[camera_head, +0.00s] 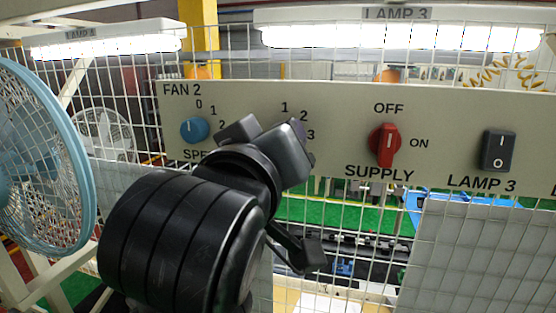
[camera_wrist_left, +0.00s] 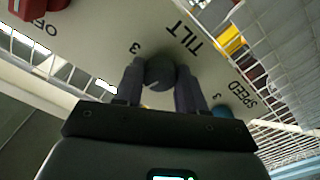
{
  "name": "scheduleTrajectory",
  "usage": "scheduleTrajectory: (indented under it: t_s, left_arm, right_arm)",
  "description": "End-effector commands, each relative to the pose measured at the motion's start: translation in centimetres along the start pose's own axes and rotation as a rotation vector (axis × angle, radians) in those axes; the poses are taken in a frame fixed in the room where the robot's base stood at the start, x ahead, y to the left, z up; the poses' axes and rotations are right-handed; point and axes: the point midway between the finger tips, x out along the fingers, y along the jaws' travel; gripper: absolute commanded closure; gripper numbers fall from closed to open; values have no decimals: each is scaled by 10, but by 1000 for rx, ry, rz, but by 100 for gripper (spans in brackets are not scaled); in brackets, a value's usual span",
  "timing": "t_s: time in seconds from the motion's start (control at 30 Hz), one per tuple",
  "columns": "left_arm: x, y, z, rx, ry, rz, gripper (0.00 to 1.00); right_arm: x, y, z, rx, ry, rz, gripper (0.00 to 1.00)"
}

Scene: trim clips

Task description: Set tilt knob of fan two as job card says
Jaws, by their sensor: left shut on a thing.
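The tilt knob (camera_wrist_left: 160,72) of fan two is a dark round knob on the beige panel, below the word TILT in the left wrist view. My left gripper (camera_wrist_left: 159,84) has one finger on each side of it and is shut on it. In the head view my left gripper (camera_head: 266,138) covers most of the knob. The scale 1, 2, 3 shows above and beside it there. The knob's pointer setting cannot be read. My right gripper is in neither view. No readable job card shows.
The panel (camera_head: 345,100) also carries a blue speed knob (camera_head: 195,130) on the left, a red supply switch (camera_head: 385,145) and a black LAMP 3 rocker (camera_head: 498,151) on the right. A blue fan (camera_head: 45,150) stands at far left. Wire mesh lies behind.

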Motion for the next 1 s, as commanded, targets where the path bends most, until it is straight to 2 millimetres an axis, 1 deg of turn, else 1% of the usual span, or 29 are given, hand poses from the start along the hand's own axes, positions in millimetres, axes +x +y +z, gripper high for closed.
scheduleTrajectory:
  t_s: [0.03, 0.1, 0.4, 0.63, 1.0]
  left_arm:
    - [-1, -1, 2, -38, 2, 3, 91]
    - [-1, 0, 2, -88, 2, 3, 91]
    - [-1, 1, 0, -236, 2, 3, 91]
    - [-1, 1, -1, -278, 2, 3, 91]
    - [-1, 1, -2, -283, 2, 3, 91]
  right_arm:
    - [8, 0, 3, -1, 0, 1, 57]
    - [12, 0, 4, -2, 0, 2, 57]
    - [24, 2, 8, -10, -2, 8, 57]
    - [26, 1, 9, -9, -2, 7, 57]
    - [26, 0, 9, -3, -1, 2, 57]
